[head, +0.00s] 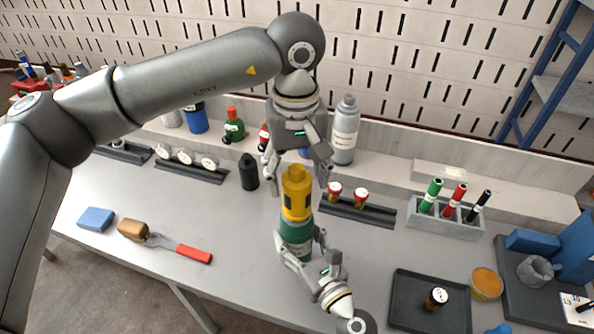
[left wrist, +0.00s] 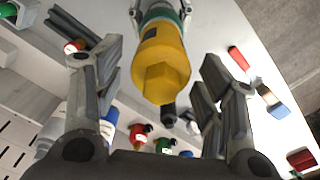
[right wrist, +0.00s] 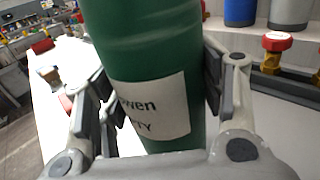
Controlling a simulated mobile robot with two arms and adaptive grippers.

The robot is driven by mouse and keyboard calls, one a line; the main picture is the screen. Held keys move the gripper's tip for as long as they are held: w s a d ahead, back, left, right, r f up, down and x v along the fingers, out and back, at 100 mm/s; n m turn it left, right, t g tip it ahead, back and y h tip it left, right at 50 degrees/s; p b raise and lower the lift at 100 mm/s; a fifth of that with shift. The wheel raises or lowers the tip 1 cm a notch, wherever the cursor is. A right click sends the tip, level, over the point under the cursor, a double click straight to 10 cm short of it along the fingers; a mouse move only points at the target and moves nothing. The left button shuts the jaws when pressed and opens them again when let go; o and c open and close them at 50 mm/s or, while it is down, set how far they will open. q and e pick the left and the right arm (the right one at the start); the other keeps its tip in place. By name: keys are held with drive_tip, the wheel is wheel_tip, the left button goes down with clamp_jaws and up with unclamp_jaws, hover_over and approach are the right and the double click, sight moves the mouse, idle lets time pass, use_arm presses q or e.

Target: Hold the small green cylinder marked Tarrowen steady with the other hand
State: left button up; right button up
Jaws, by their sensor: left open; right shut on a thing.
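The green cylinder (head: 296,236) stands upright on the grey bench with a yellow cap (head: 297,192) on top. In the right wrist view the green cylinder (right wrist: 145,75) carries a white label, partly cut off, ending in "wen" and "TY". My right gripper (head: 306,252) is shut on its green body, with fingers on both sides. My left gripper (head: 298,168) is open above the yellow cap, its fingers spread to either side. In the left wrist view the yellow cap (left wrist: 160,65) lies between the open fingers, apart from them.
A black bottle (head: 249,172) stands left of the cylinder. A rack (head: 352,212) with red-capped items is on the right. A red-handled tool (head: 194,253) lies left. Bare bench lies between.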

use_arm(q)
drive_tip(key=n, duration=0.6)
idle(0.3)
drive_tip(key=n, duration=0.6)
idle(0.3)
drive_tip(key=n, duration=0.6)
idle(0.4)
drive_tip(key=n, duration=0.6)
idle(0.4)
